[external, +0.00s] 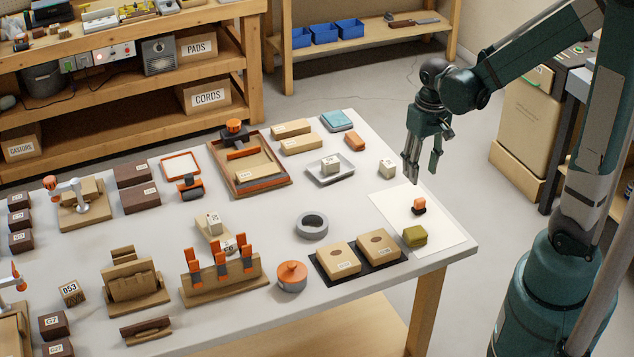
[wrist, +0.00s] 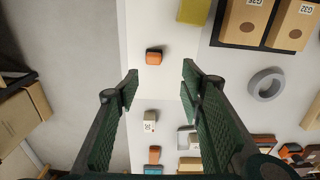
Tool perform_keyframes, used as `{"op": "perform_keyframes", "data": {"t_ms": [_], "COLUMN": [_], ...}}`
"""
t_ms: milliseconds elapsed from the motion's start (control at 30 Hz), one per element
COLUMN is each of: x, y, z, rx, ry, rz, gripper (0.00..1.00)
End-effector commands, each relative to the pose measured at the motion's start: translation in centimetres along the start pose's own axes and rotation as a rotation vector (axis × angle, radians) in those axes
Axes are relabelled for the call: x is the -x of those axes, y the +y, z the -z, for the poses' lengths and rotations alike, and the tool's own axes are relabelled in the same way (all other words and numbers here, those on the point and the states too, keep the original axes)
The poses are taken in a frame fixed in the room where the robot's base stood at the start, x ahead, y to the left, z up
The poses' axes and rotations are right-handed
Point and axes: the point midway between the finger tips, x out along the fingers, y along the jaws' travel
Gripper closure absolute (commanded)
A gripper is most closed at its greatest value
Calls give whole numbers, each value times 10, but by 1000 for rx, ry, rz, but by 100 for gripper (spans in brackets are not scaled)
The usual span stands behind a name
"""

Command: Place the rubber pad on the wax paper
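A white sheet (external: 388,203), which looks like the wax paper, lies at the right end of the table; it also shows in the wrist view (wrist: 138,82). An olive block (external: 415,236) sits on the sheet nearer the front edge. I cannot tell for sure which thing is the rubber pad. My gripper (external: 424,174) is open and empty, pointing down above the table's right side, with its fingers apart in the wrist view (wrist: 160,80).
A small pale block (external: 387,169), a grey tray (external: 343,178) and an orange block (external: 355,141) stand behind the sheet. Two cardboard-coloured boxes (external: 338,260) lie on a black mat to its left, near a grey ring (external: 312,226). The table's right edge is close.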

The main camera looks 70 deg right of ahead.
Motion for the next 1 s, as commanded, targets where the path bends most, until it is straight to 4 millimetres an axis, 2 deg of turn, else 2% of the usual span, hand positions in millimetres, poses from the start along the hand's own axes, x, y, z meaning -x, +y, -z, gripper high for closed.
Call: {"op": "perform_keyframes", "data": {"t_ms": [467,1000], "x": [57,115], "y": [-62,-121], "z": [-34,-90], "rx": [201,439], "ry": [150,334], "rz": [45,118], "gripper": [61,61]}}
